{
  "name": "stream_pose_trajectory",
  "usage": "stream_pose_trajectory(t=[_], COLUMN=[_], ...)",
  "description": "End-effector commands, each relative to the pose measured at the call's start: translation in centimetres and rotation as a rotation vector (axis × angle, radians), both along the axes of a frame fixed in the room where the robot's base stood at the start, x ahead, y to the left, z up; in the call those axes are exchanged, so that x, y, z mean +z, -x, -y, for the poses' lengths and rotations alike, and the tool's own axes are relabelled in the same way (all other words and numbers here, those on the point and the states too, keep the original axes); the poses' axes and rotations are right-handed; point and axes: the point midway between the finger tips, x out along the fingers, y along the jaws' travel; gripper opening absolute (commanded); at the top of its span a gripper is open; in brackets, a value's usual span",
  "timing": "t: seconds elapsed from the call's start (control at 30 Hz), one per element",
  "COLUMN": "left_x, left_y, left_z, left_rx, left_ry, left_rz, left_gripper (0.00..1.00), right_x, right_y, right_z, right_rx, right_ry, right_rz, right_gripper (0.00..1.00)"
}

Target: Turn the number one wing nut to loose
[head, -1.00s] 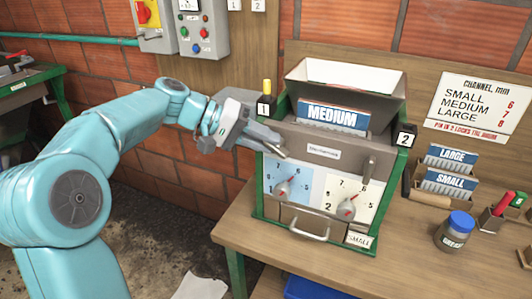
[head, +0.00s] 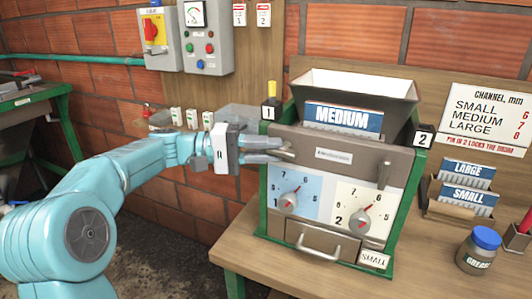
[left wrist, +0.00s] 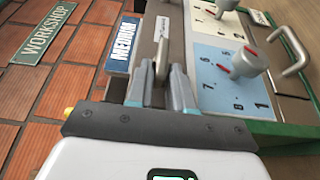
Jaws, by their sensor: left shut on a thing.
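In the left wrist view the wing (left wrist: 160,55) stands between the two grey fingers (left wrist: 160,85). In the head view the fingers hide part of it, and it seems to lie roughly sideways. The second wing nut (head: 384,173) stands upright at the right, below the "2" tag (head: 423,139). My right gripper is not in view.
Below the nut are a blue dial (head: 292,193) and a cream dial (head: 362,208), both with red pointers, and a drawer handle (head: 325,245). A yellow-topped pin (head: 271,90) stands above the "1" tag. A grease jar (head: 478,250) and channel plates (head: 466,175) are at right.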

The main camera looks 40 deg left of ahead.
Motion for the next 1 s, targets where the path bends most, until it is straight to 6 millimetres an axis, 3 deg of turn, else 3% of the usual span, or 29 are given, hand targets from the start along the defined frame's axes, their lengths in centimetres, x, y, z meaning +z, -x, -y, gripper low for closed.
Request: stream_pose_trajectory(t=[0.33, 0.37, 0.4, 0.43, 0.77, 1.0], left_x=[0.1, 0.2, 0.1, 0.1, 0.1, -0.1], left_y=[-0.1, -0.1, -0.1, -0.1, 0.1, 2.6], left_z=[0.0, 0.0, 0.0, 0.0, -0.2, -3.8], left_rx=[0.002, 0.002, 0.002, 0.002, 0.002, 0.008], left_ry=[0.004, 0.004, 0.004, 0.004, 0.002, 0.001], left_rz=[0.003, 0.003, 0.003, 0.003, 0.002, 0.001], left_gripper=[0.0, 0.28, 0.41, 0.47, 0.47, 0.47], right_x=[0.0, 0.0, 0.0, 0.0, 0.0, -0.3], right_y=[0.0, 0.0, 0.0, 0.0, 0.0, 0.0], right_z=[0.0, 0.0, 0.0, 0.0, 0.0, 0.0], right_rx=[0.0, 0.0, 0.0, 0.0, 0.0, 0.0], right_ry=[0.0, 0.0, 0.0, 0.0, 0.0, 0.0], right_rz=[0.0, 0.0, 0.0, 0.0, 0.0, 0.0], right_gripper=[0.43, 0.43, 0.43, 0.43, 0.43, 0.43])
